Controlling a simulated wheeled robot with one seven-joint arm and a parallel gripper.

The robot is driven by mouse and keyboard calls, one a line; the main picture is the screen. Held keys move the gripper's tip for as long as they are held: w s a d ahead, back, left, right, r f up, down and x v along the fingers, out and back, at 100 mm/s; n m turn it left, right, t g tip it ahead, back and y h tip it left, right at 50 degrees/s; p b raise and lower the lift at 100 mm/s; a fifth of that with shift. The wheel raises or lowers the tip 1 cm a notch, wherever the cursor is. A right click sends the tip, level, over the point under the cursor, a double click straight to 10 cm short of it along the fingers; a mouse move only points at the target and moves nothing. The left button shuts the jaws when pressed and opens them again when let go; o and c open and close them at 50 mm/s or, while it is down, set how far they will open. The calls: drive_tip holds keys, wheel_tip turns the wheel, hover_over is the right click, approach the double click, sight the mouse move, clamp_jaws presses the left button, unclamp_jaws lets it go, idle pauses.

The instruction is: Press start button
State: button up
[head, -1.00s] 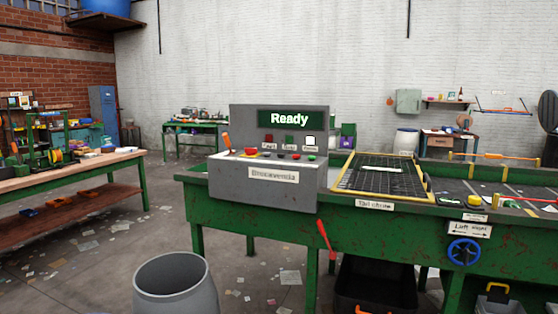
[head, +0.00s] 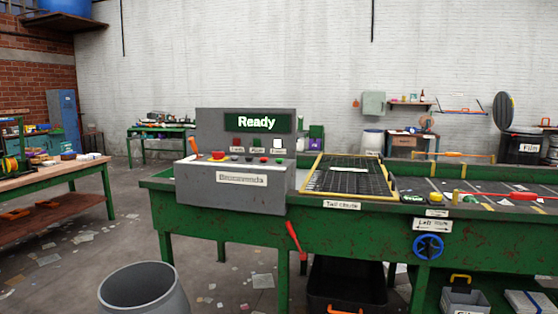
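A grey control box (head: 235,194) stands at the left end of the green bench. Its screen (head: 257,122) reads "Ready" in white on dark green. Below the screen are small labelled lamps, one white (head: 277,143). On the sloped top a row of buttons shows, with a red button (head: 218,155) toward the left and a green button (head: 279,161) at the right end. An orange-handled lever (head: 192,145) stands at the box's left edge. The button labels are too small to read, so I cannot tell which is start. My gripper is not in view.
A green bench (head: 230,233) carries a yellow-framed grid (head: 348,178) right of the box. A red lever (head: 294,238) and a blue handwheel (head: 428,246) are on its front. A grey bin (head: 145,289) stands on the floor in front. A workbench (head: 62,184) is at left.

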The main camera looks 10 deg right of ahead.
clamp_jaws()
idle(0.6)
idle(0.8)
